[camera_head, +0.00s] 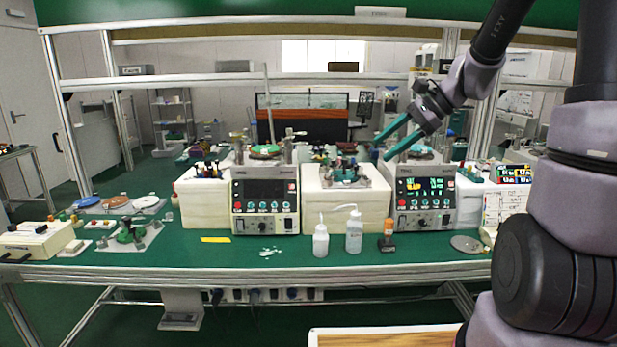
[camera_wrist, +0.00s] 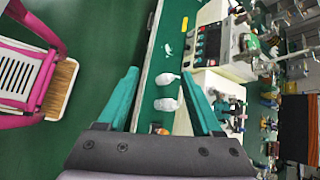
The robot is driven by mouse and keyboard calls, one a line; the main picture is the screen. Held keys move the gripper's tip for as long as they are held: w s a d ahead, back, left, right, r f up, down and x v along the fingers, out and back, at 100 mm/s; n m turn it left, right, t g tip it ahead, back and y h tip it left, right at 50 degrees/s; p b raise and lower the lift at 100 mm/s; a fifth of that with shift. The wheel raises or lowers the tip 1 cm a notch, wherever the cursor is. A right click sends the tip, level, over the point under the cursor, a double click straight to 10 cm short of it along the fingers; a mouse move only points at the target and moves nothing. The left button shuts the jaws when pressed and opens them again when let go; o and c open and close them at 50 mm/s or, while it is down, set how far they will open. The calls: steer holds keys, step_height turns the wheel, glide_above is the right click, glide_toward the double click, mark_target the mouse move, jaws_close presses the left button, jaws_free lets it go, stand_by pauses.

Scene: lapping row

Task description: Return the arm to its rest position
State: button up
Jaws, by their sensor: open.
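My gripper (camera_head: 384,147) is raised above the bench at the right in the head view, its teal fingers pointing down and left. In the wrist view the two teal fingers of my gripper (camera_wrist: 163,95) stand wide apart with nothing between them that they touch. My arm comes down from the upper right in the head view.
The green bench (camera_head: 200,265) holds a left machine (camera_head: 265,206), a white block (camera_head: 345,208), two white bottles (camera_head: 354,232) and an orange-capped bottle (camera_head: 387,236). An upright metal post (camera_head: 492,100) stands near my arm. A pink chair (camera_wrist: 25,70) shows in the wrist view.

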steer(key=s+d+r+n+t+h, duration=0.2)
steer(key=s+r+n+h, duration=0.1)
steer(key=s, duration=0.5)
steer(key=s+d+r+n+t+h, duration=0.2)
steer(key=s+r+n, duration=0.4)
steer(key=s, duration=0.3)
steer(key=shift+s+d+r+n+t+h, duration=0.25)
steer(key=shift+d+n+h, duration=0.35)
steer(key=shift+d+h, duration=0.3)
